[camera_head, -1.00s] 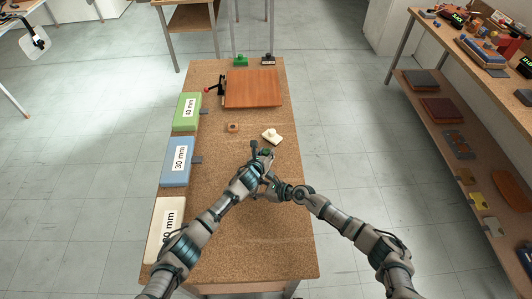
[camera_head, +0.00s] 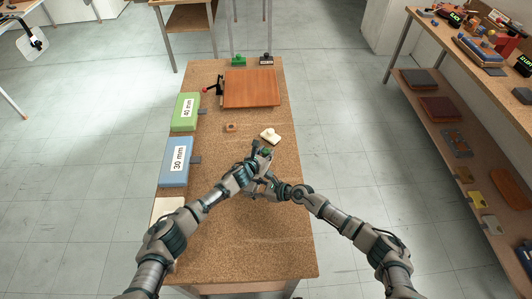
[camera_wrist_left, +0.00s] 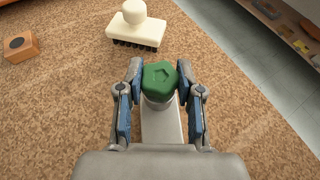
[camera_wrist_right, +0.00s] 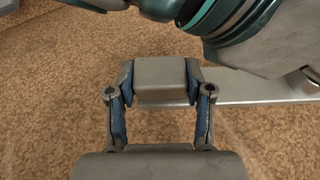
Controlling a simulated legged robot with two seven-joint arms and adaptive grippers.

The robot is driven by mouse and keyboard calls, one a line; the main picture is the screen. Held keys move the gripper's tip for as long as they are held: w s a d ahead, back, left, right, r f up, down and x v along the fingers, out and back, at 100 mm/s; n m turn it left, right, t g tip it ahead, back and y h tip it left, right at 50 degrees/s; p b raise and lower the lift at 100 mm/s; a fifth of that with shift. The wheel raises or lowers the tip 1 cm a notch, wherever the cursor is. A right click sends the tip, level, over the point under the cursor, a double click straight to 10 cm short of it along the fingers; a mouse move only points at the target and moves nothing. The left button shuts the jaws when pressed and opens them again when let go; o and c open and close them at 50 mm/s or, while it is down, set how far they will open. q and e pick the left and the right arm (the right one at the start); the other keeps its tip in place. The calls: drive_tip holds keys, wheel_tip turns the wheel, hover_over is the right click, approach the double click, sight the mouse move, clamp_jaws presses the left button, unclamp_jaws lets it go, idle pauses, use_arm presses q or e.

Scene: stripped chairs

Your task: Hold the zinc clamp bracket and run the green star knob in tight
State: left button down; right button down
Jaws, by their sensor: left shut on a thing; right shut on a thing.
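The green star knob (camera_wrist_left: 160,80) sits at the end of the zinc clamp bracket, whose grey metal (camera_wrist_left: 162,126) runs below it in the left wrist view. My left gripper (camera_wrist_left: 160,88) is shut on the knob, one finger on each side. The knob also shows small in the head view (camera_head: 267,151). My right gripper (camera_wrist_right: 160,82) is shut on a grey block-shaped part of the bracket (camera_wrist_right: 160,72) in the right wrist view. A flat metal strip (camera_wrist_right: 260,92) extends to the right behind it. The knob's thread is hidden.
A cream brush (camera_head: 270,135) and a small wooden block (camera_head: 230,127) lie beyond the grippers. A blue 30 mm box (camera_head: 175,162) and a green 40 mm box (camera_head: 186,112) line the left edge. A brown board (camera_head: 252,88) lies at the back. The bench's near right is clear.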

use_arm(q)
drive_tip(key=shift+w+m+h, duration=0.1)
drive_tip(key=shift+m+h, duration=0.3)
drive_tip(key=shift+a+m+g, duration=0.15)
drive_tip(key=shift+m+g, duration=0.15)
drive_tip(key=shift+g, duration=0.1)
use_arm(e)
drive_tip(key=shift+a, duration=0.1)
use_arm(q)
drive_tip(key=shift+m+g+h, duration=0.4)
drive_tip(key=shift+m+h, duration=0.1)
drive_tip(key=shift+h, duration=0.2)
drive_tip(key=shift+w+a+r+m, duration=0.1)
drive_tip(key=shift+w+r+m, duration=0.05)
drive_tip(key=shift+m, duration=0.15)
drive_tip(key=shift+w+m+g+h, duration=0.15)
drive_tip(key=shift+m+g+h, duration=0.55)
drive_tip(key=shift+g+h, duration=0.15)
drive_tip(key=c, duration=1.1)
unclamp_jaws()
drive_tip(key=shift+w, duration=0.15)
drive_tip(key=shift+c, duration=0.2)
drive_tip(key=o, duration=0.5)
drive_tip(key=shift+d, duration=0.25)
drive_tip(key=shift+c, duration=0.2)
use_arm(e)
drive_tip(key=shift+s, duration=0.1)
use_arm(q)
drive_tip(key=shift+o, duration=0.3)
drive_tip(key=shift+o, duration=1.4)
